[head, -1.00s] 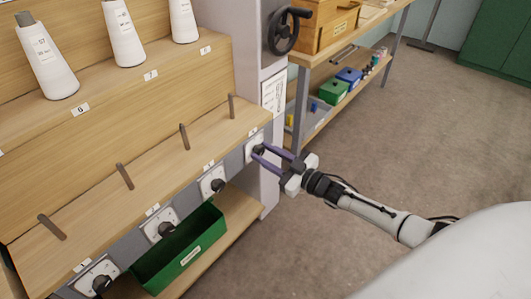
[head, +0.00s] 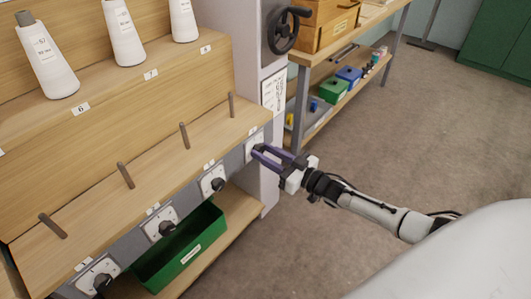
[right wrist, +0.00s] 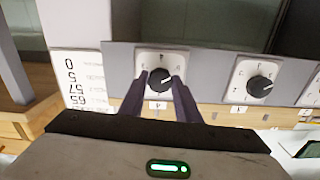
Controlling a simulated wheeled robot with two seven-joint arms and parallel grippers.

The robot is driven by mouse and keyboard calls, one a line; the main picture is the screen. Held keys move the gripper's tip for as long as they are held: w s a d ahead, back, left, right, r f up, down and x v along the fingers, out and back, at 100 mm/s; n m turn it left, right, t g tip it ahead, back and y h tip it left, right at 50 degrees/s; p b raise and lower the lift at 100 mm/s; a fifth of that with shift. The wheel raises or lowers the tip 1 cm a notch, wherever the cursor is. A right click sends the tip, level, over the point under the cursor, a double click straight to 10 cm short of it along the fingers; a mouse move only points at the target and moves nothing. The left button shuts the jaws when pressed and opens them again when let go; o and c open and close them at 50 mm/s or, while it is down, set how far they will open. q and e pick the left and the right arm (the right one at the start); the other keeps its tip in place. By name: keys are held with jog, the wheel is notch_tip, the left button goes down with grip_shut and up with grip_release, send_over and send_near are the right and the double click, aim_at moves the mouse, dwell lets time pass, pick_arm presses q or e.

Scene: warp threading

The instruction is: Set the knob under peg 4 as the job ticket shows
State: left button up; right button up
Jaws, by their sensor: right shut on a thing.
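The knob under peg 4 is a black dial on a white plate (head: 254,145), mostly hidden by my fingers in the head view. The right wrist view shows the black knob (right wrist: 159,82) between my two purple fingers. My right gripper (head: 262,153) is shut on this knob; the right wrist view shows its fingertips (right wrist: 160,88) at the knob's sides. The knob's exact setting is too small to read. Peg 4 (head: 231,105) stands upright on the wooden ledge above. A white sheet (head: 273,90), likely the job ticket, hangs on the grey post; its print is illegible. My left gripper is not in view.
Other knobs (head: 213,180) line the grey strip to the left. A green bin (head: 185,249) sits on the shelf below. White yarn cones (head: 121,33) stand on the upper ledge. A black handwheel (head: 285,29) sticks out above the sheet. The floor to the right is clear.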

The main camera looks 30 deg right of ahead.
jog(key=o, duration=1)
jog(key=shift+o, duration=0.2)
pick_arm(q)
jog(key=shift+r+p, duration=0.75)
jog(key=shift+p, duration=0.3)
pick_arm(e)
jog(key=v, duration=1)
jog(key=shift+s, duration=0.15)
jog(key=s+a+f+g+h+p, duration=0.1)
jog(key=s+a+f+g+p, duration=0.1)
jog(key=s+a, duration=0.3)
jog(key=s+a+f+g+h+p, duration=0.1)
jog(key=s+a+f+p, duration=0.15)
jog(key=a, duration=0.55)
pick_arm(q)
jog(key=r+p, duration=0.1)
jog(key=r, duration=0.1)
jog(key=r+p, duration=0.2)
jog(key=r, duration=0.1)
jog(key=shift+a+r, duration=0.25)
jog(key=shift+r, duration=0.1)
pick_arm(e)
jog(key=s+a+r+g+h, duration=0.1)
jog(key=s+a+g, duration=0.4)
jog(key=s, duration=0.8)
jog(key=shift+s+a+r+m+h, duration=0.15)
jog(key=shift+a+r+m+h, duration=0.2)
jog(key=shift+a+r, duration=0.6)
